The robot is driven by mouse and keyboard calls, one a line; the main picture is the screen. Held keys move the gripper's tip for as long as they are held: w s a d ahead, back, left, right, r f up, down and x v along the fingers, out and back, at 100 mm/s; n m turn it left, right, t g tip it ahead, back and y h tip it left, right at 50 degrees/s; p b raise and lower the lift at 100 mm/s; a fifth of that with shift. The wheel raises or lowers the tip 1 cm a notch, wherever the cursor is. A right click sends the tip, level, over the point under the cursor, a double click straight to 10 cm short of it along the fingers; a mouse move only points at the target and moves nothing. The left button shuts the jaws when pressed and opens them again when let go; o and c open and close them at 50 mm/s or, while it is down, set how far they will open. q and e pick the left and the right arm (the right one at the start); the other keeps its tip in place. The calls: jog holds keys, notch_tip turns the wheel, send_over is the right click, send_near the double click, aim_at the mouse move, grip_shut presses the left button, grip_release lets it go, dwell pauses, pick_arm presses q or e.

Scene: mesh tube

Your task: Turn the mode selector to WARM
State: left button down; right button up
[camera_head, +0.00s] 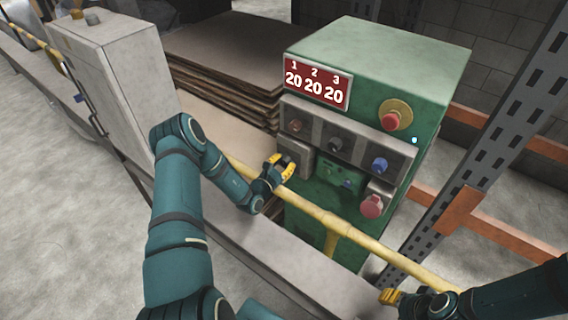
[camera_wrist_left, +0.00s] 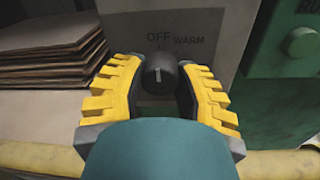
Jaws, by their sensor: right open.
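The mode selector is a dark round knob (camera_wrist_left: 160,72) on a grey plate marked OFF and WARM in the left wrist view. Its pale pointer line stands about upright, toward OFF; WARM is to the right. My left gripper (camera_wrist_left: 161,75) has its yellow fingers apart on either side of the knob; I cannot tell whether they touch it. In the head view my left gripper (camera_head: 281,168) is at the grey plate (camera_head: 301,151) on the green cabinet's front and hides the knob. My right gripper (camera_head: 407,298) is low at the right, open and empty, away from the panel.
The green cabinet (camera_head: 385,55) carries a red display (camera_head: 317,84), several other knobs, and red buttons (camera_head: 396,114). A yellow rail (camera_head: 310,209) runs across its front. Stacked brown sheets (camera_head: 230,55) lie to the left. A perforated grey post (camera_head: 490,140) stands at the right.

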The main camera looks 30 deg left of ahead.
pick_arm(q)
jog(key=shift+m, duration=0.3)
jog(key=m, duration=0.4)
jog(key=shift+b, duration=0.3)
jog(key=shift+f+m+b, duration=0.1)
jog(key=shift+m+b, duration=0.25)
jog(key=shift+m, duration=1.75)
jog(key=c, duration=0.6)
grip_release()
jog(key=s, duration=1.2)
jog(key=shift+a+f, duration=0.2)
jog(key=shift+a, duration=0.05)
jog(key=shift+d+h, duration=0.1)
jog(key=shift+h, duration=0.2)
